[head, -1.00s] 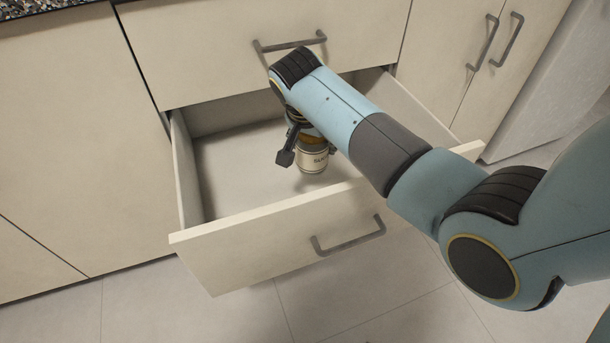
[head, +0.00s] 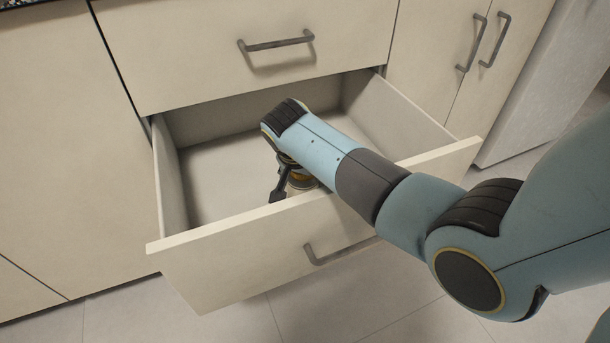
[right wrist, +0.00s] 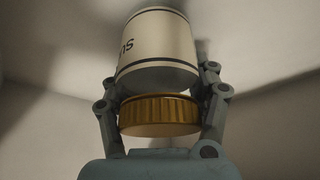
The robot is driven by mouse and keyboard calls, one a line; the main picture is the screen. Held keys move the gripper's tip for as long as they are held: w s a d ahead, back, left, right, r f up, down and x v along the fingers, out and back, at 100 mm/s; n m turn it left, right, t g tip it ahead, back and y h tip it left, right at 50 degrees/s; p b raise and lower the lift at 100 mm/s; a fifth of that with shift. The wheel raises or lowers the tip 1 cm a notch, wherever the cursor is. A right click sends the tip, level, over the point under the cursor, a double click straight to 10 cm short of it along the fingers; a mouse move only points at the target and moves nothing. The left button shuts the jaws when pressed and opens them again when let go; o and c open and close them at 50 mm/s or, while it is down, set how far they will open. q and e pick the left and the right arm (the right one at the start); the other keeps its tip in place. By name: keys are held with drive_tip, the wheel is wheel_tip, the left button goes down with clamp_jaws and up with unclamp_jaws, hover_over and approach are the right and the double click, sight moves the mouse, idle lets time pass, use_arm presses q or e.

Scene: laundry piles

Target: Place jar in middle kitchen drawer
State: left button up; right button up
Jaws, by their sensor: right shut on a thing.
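The jar is cream with dark lettering and a gold ribbed lid. In the right wrist view the jar (right wrist: 157,48) sits between the fingers of my right gripper (right wrist: 160,88), with its lid nearest the palm. My right gripper (head: 288,182) is shut on the jar, low inside the open drawer (head: 245,262), close behind its front panel. In the head view my arm and the drawer front hide most of the jar, and I cannot tell whether it touches the drawer floor. My left gripper is not in view.
A closed drawer (head: 190,45) with a grey handle is directly above the open one. Cabinet doors (head: 445,60) stand at the right. The open drawer's floor (head: 215,180) is bare at the left. My right arm crosses over the drawer front.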

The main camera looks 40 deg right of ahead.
sight(298, 192)
drive_tip(key=o, duration=1.7)
drive_tip(key=shift+c, duration=0.2)
drive_tip(key=shift+r, duration=0.1)
drive_tip(key=shift+a+r, duration=0.1)
drive_tip(key=shift+r, duration=0.3)
drive_tip(key=p+v, duration=0.2)
drive_tip(key=v, duration=0.1)
drive_tip(key=shift+r, duration=0.15)
drive_tip(key=p+v, duration=0.3)
drive_tip(key=v, duration=0.3)
drive_tip(key=shift+a+r, duration=0.15)
drive_tip(key=shift+r, duration=0.2)
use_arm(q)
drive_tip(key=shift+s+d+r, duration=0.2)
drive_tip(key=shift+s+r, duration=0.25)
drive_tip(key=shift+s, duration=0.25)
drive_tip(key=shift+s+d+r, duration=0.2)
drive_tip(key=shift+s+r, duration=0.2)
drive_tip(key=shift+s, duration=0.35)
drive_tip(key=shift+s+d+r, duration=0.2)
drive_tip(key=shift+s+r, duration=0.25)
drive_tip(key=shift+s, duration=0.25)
use_arm(e)
drive_tip(key=shift+s+a+r, duration=0.25)
drive_tip(key=shift+s+r, duration=0.05)
drive_tip(key=shift+r, duration=0.25)
use_arm(q)
drive_tip(key=shift+p, duration=0.3)
